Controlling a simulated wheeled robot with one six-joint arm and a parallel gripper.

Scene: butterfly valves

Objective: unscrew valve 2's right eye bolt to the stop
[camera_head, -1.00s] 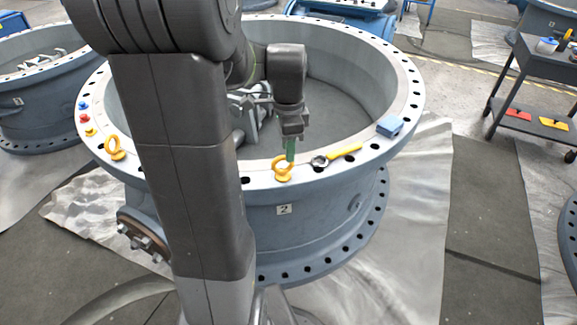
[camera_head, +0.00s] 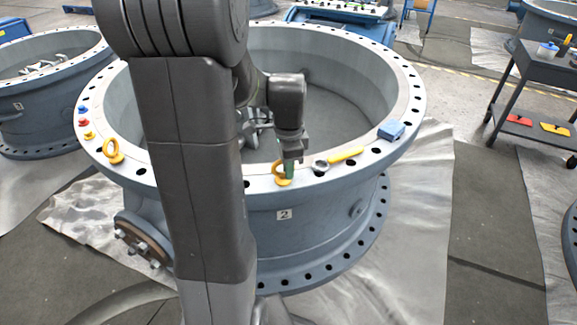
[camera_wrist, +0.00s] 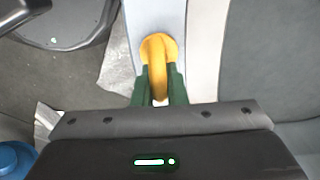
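Valve 2 (camera_head: 301,229) is the big blue-grey ring body with a "2" plate on its front. Its right eye bolt (camera_head: 279,180) is yellow and stands on the near part of the top flange; it also shows in the wrist view (camera_wrist: 158,52). My gripper (camera_head: 290,169) is down at this bolt, pointing downward. In the wrist view its green fingers (camera_wrist: 159,88) lie on both sides of the eye, very close to it. I cannot tell whether they press on it. The bolt's thread is hidden. The left eye bolt (camera_head: 113,151) stands on the flange's left.
A ring-ended tool with a yellow handle (camera_head: 346,155) lies on the flange just right of the bolt. A blue block (camera_head: 391,130) sits farther right. Small red, blue and yellow pieces (camera_head: 84,122) are on the left flange. A dark cart (camera_head: 535,95) stands at right.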

